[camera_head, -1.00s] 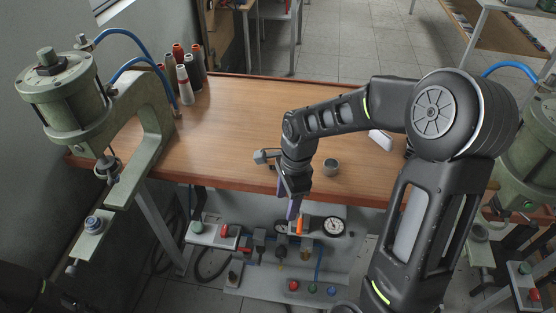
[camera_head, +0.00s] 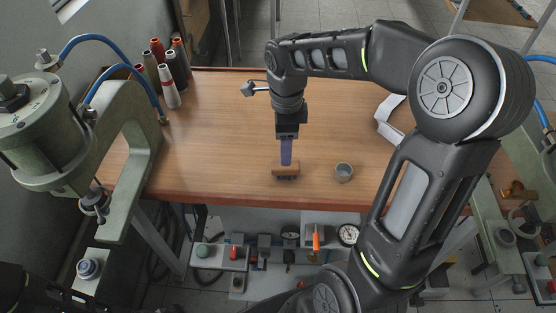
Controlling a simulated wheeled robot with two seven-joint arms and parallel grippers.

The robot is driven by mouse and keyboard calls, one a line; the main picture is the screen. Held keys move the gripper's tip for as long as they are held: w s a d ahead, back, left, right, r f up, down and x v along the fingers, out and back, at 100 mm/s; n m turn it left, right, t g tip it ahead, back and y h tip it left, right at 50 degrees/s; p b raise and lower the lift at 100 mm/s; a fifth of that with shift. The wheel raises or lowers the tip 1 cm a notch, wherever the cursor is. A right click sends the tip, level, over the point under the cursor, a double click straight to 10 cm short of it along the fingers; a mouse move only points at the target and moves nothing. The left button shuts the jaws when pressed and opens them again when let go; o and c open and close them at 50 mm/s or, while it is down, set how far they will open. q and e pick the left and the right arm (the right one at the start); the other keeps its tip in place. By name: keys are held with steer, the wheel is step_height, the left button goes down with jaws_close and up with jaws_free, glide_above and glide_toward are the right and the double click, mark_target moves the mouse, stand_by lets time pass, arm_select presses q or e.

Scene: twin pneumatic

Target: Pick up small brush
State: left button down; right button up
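A small brush (camera_head: 285,171) with a brown wooden back and dark bristles is at the front part of the wooden table. My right gripper (camera_head: 286,163) points down, with its purple fingers at the top of the brush. The fingers overlap the brush back in this view. I cannot tell whether they are closed on it, or whether the brush rests on the table or hangs just above it. My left gripper is not in view.
A small grey metal cup (camera_head: 343,172) stands just right of the brush. Several thread-like cones (camera_head: 168,75) stand at the table's back left. A white object (camera_head: 390,118) lies at the right. A green pneumatic press (camera_head: 60,130) stands at the left. The table's left middle is clear.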

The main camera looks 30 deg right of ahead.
mark_target(285, 170)
steer(key=shift+s, duration=0.35)
step_height(285, 170, down, 2)
steer(key=shift+w+f+b, duration=0.15)
steer(key=shift+f+b, duration=0.1)
steer(key=shift+b, duration=0.65)
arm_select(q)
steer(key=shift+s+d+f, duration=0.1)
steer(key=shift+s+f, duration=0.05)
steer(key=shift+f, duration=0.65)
arm_select(e)
step_height(285, 170, down, 5)
steer(key=b, duration=0.3)
steer(key=shift+f, duration=0.2)
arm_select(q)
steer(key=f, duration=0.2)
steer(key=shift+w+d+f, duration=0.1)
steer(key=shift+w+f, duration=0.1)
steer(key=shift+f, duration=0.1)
arm_select(e)
steer(key=shift+r, duration=0.1)
jaws_close()
